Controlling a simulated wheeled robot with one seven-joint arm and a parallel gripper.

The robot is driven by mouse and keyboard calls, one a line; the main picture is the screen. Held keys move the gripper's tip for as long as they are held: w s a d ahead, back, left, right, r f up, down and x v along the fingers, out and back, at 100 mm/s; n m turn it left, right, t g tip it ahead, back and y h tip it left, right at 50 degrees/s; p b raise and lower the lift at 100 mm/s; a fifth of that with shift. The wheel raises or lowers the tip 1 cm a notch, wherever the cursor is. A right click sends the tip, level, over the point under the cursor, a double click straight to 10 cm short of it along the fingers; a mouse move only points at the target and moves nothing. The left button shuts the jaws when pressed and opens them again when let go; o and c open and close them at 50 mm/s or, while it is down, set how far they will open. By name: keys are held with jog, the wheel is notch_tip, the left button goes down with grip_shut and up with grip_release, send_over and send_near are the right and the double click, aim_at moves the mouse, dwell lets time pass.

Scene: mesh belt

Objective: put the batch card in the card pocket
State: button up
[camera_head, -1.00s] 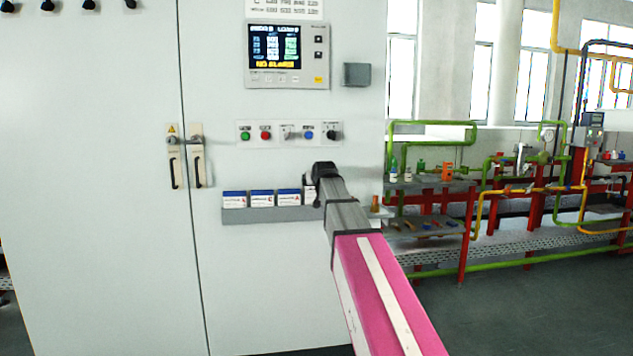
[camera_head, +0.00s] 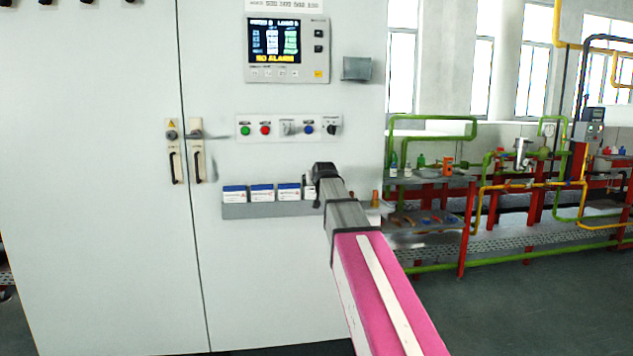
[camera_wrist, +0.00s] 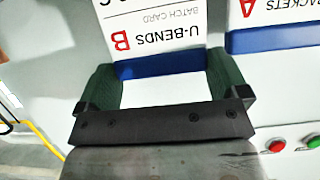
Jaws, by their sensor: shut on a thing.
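My gripper (camera_wrist: 162,66) is shut on a white batch card (camera_wrist: 160,28) with a blue band. In the wrist view the card appears upside down and reads U-BENDS, BATCH CARD, with a red B. The dark green fingers lie on its two sides. In the head view my gripper (camera_head: 322,182) is at the right part of the grey card rack (camera_head: 262,210), and a sliver of a card shows beside it; whether the held card still rests in the rack cannot be told. A small grey box (camera_head: 356,69) right of the display looks like the card pocket.
Several other cards stand in the rack left of my gripper, among them one marked A (camera_wrist: 272,18). A button strip (camera_head: 289,128) and a display panel (camera_head: 287,50) are above. Door handles (camera_head: 198,160) are at left. Pipework and shelves are at right.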

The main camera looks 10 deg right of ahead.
jog(key=shift+f, duration=0.45)
jog(key=o, duration=0.8)
jog(key=shift+s, duration=0.1)
jog(key=v, duration=1)
jog(key=shift+s+r, duration=0.2)
jog(key=shift+s, duration=0.1)
